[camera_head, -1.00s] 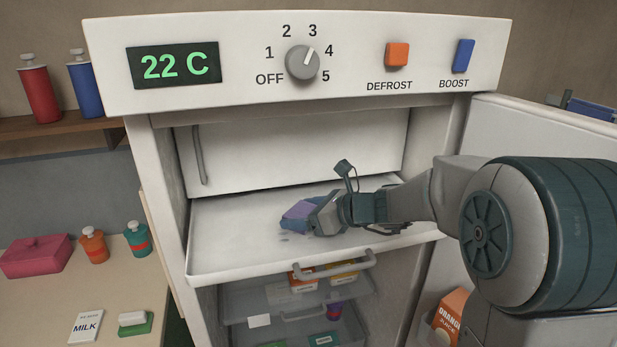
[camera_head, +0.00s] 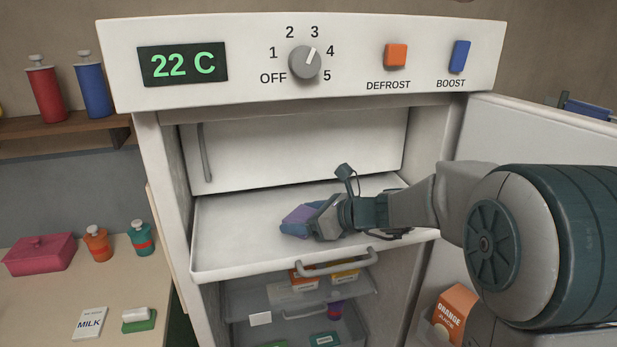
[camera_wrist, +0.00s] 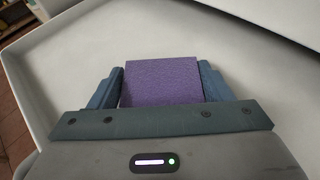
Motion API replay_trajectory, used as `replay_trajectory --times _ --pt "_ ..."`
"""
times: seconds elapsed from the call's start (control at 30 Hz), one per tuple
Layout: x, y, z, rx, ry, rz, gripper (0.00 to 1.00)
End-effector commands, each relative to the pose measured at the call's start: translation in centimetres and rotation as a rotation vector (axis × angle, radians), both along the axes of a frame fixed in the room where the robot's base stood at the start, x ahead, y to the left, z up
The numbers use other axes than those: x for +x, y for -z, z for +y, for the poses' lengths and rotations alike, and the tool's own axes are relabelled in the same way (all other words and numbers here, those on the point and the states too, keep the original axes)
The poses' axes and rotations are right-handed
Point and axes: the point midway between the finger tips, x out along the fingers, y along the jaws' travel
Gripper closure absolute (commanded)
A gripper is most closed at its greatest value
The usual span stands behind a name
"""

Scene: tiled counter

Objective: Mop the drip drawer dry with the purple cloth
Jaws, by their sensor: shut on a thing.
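The white drip drawer (camera_head: 235,255) is pulled out below the closed white compartment door of the fridge. Its inner floor shows pale in the wrist view (camera_wrist: 225,50). My gripper (camera_head: 308,218) is low over the middle of the drawer, shut on the purple cloth (camera_head: 299,214). In the wrist view the cloth (camera_wrist: 160,82) is a flat purple block between the two blue-grey fingers (camera_wrist: 160,88). The cloth looks to be at or close to the drawer floor; contact is hard to tell. No drips show on the visible floor; the part under the cloth and gripper is hidden.
The open fridge door (camera_head: 530,135) stands at the right, behind my arm. The drawer's handle (camera_head: 337,263) is at its front, above lower bins (camera_head: 260,300). A control panel (camera_head: 300,65) is overhead. The left counter (camera_head: 75,290) holds a milk card and bottles.

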Motion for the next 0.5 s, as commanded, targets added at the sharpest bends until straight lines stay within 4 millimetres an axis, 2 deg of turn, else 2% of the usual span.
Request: replay_trajectory --times 0.17,0.27,0.33,0.5 --pt "0.0 0.1 -1.2 -0.002 -0.006 0.001 0.49" --pt "0.0 -1.2 -1.2 -0.001 -0.009 -0.001 0.49" --pt "-0.1 -2.9 -1.2 -0.001 -0.008 -0.004 0.49" --pt "-0.1 -4.2 -1.1 0.0 -0.009 0.0 0.49"
